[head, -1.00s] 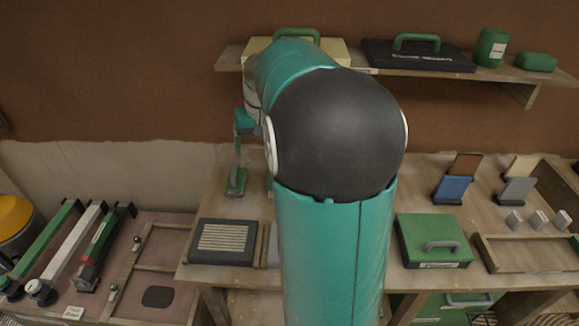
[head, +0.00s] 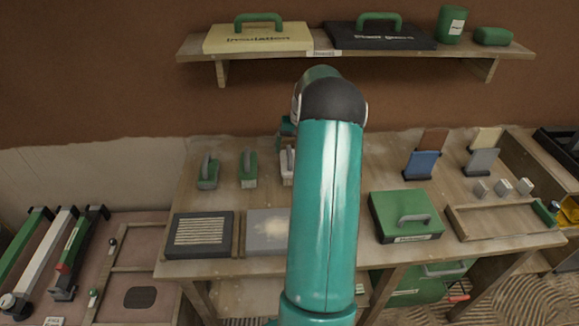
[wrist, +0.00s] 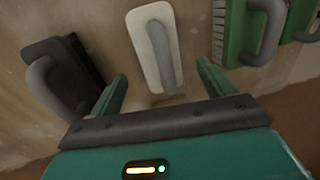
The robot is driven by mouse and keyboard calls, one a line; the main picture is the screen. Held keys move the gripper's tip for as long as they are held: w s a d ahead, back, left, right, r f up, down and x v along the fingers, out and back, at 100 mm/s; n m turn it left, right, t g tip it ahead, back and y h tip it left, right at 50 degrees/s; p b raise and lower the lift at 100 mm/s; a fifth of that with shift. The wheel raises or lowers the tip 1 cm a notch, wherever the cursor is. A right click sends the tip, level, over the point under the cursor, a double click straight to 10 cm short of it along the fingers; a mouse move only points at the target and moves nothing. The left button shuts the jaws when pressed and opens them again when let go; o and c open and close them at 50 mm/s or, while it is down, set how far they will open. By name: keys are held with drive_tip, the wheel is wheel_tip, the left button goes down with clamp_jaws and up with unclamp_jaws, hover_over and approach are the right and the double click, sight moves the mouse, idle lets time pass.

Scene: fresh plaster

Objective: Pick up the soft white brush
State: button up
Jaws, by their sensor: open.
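In the wrist view, a white-backed tool with a grey handle (wrist: 153,45) lies just beyond my gripper (wrist: 163,78). It best fits the soft white brush, though I see no bristles on it. The fingers are open and empty, and the tool lies ahead of the gap between them, not gripped. It also shows in the head view as a white strip (head: 286,166), partly hidden by my arm. To its right in the wrist view is a green brush with pale bristles (wrist: 235,40); to its left is a dark tool with a grey handle (wrist: 72,65).
Another green tool (head: 208,173) stands left of the green brush. A dark ribbed block (head: 199,236) and grey dusty plate (head: 267,232) lie in front. A green case (head: 405,215) is at right. The wall shelf (head: 380,53) hangs above.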

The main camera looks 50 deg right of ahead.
drive_tip(key=f, duration=0.4)
drive_tip(key=shift+w+a, duration=0.2)
drive_tip(key=shift+w, duration=0.1)
drive_tip(key=shift+r, duration=0.1)
drive_tip(key=c, duration=1.1)
drive_tip(key=shift+c, duration=0.2)
drive_tip(key=shift+r, duration=0.2)
drive_tip(key=shift+r, duration=0.25)
wheel_tip(320, 180, up, 2)
drive_tip(key=shift+r, duration=0.1)
drive_tip(key=s+a+r, duration=0.9)
drive_tip(key=a+r, duration=0.1)
drive_tip(key=shift+s, duration=0.35)
drive_tip(key=shift+a, duration=0.1)
